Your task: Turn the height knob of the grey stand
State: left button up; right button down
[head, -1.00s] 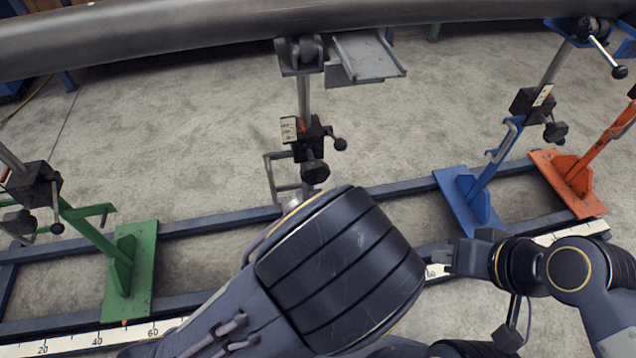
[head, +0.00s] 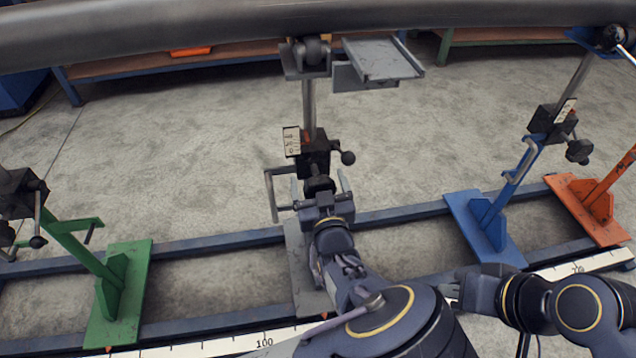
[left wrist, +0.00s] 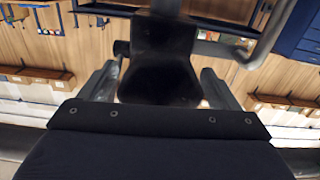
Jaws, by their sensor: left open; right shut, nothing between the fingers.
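The grey stand (head: 309,105) stands at the centre of the head view under the pipe. Its black clamp block (head: 313,158) carries a scale plate, and a black knob (head: 319,184) sticks out low on its front. My left gripper (head: 321,187) is open, with one finger on each side of this knob. In the left wrist view a large dark knob shape (left wrist: 160,82) lies between the two spread fingers, with gaps visible at both sides. Whether it is touched cannot be seen. My right gripper (head: 462,285) is shut and empty, low at the right.
A side handle with a black ball (head: 348,158) sticks out right of the block, and a grey bent bar (head: 270,192) stands left of it. Green (head: 120,290), blue (head: 484,228) and orange (head: 590,208) stands share the rail frame. The pipe (head: 200,35) crosses above.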

pick_arm(q)
jog(key=shift+w, duration=0.35)
jog(key=c, duration=0.9)
jog(key=shift+r+m+p, duration=0.25)
jog(key=shift+m+p, duration=0.05)
jog(key=shift+p, duration=0.25)
jog(key=shift+c, duration=0.4)
jog(key=shift+f+m, duration=0.1)
jog(key=shift+m, duration=0.3)
jog(key=shift+f, duration=0.15)
jog(key=o, duration=1)
jog(key=shift+s, duration=0.1)
